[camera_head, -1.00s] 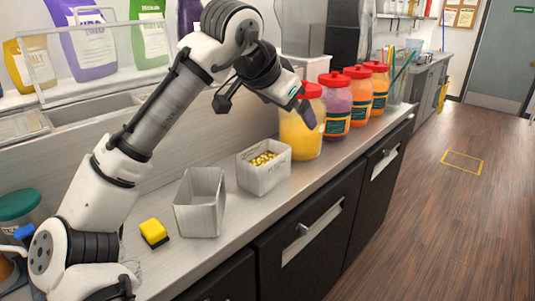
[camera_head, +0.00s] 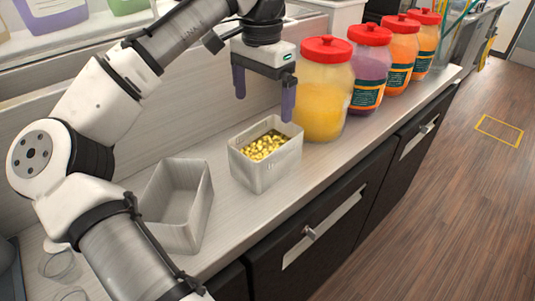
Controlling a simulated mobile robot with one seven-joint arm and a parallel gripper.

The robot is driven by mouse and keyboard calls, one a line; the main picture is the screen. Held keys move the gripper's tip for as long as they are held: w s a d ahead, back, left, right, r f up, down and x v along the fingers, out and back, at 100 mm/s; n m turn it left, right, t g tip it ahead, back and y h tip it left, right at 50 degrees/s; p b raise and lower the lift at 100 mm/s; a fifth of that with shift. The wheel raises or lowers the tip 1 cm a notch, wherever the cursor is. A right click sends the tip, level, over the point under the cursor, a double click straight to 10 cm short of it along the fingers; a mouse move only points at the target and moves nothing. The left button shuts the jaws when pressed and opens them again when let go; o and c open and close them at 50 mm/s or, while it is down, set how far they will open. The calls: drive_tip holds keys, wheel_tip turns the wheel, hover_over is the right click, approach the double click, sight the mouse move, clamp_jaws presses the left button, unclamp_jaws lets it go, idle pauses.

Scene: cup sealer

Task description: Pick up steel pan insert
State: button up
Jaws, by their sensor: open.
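Two square, steel-grey pan inserts stand on the counter. One insert (camera_head: 262,176) holds many small yellow-gold pieces. The other insert (camera_head: 187,228), nearer and to the left, looks empty and is partly hidden by my arm. My gripper (camera_head: 264,103) is open with its two purple fingers pointing down. It hangs above and slightly behind the filled insert, with nothing between the fingers. The right fingertip appears close to that insert's far rim; I cannot tell whether it touches.
A jar of yellow contents with a red lid (camera_head: 323,92) stands just right of the filled insert. A purple jar (camera_head: 370,70) and orange jars (camera_head: 399,55) follow along the counter (camera_head: 300,207). Clear cups (camera_head: 60,264) stand at the lower left. Dark drawers are below the counter edge.

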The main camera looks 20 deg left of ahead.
drive_tip(key=shift+w+d+f+p, duration=0.1)
drive_tip(key=shift+w+f+p, duration=0.1)
drive_tip(key=shift+f, duration=1.5)
drive_tip(key=shift+w+d+f+p, duration=0.1)
drive_tip(key=shift+f+p, duration=0.15)
drive_tip(key=shift+f, duration=1.4)
drive_tip(key=shift+w+d+f+p, duration=0.1)
drive_tip(key=shift+w+f+p, duration=0.1)
drive_tip(key=shift+f, duration=1.5)
drive_tip(key=shift+c, duration=0.4)
drive_tip(key=c, duration=1.7)
drive_tip(key=shift+c, duration=0.3)
drive_tip(key=shift+r, duration=0.15)
